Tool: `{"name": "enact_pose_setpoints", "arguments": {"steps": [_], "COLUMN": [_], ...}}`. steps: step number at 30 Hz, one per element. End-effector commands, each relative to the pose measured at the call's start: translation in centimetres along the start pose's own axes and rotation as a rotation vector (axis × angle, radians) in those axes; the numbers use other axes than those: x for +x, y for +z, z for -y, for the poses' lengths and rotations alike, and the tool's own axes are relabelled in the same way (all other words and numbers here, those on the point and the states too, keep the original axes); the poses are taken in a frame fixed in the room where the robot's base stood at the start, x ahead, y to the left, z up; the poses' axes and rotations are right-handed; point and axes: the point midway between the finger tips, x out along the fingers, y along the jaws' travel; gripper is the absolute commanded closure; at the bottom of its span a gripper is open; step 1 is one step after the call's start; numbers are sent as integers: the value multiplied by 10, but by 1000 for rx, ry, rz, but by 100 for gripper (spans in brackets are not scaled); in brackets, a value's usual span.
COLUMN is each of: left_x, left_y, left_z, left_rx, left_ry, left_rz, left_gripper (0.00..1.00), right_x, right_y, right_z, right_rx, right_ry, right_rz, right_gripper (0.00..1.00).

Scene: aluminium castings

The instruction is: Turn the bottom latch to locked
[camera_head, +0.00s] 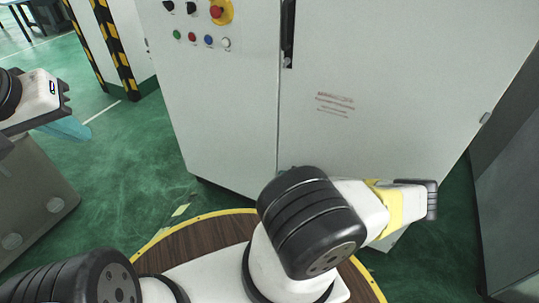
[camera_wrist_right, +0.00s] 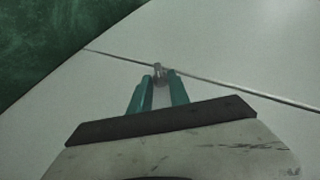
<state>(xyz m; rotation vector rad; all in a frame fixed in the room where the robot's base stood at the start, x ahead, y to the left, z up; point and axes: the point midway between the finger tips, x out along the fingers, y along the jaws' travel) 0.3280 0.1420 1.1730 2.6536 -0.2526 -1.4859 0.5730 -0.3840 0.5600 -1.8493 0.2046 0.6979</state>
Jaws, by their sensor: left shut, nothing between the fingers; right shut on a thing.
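The bottom latch (camera_wrist_right: 158,68) is a small grey metal piece at the cabinet's door seam in the right wrist view. My right gripper (camera_wrist_right: 162,80) has its teal fingers on either side of this latch and is shut on it. I cannot tell the latch's exact angle. In the head view my right arm hides the latch and the right gripper's fingers. My left gripper (camera_head: 72,129) is at the left edge of the head view, shut and empty, away from the cabinet.
The pale grey cabinet (camera_head: 225,105) fills the middle, with a black handle (camera_head: 288,35) higher on its seam. Buttons and a red emergency stop (camera_head: 216,11) are at its upper left. A striped post (camera_head: 118,50) stands behind left. Green floor (camera_head: 125,165) is open left of the cabinet.

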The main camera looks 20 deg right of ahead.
Motion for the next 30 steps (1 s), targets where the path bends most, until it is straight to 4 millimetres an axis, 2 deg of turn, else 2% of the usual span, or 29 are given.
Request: {"name": "enact_pose_setpoints", "arguments": {"steps": [12, 29, 30], "left_x": [0, 0, 0], "left_y": [0, 0, 0], "left_z": [0, 0, 0], "left_rx": [0, 0, 0], "left_ry": [0, 0, 0], "left_rz": [0, 0, 0], "left_gripper": [100, 100, 100], "right_x": [1, 2, 2], "right_y": [2, 5, 5], "right_z": [-5, -5, -5], "right_rx": [49, 51, 51], "right_ry": [-109, -123, -123], "right_rz": [4, 9, 9], "right_gripper": [100, 100, 70]}}
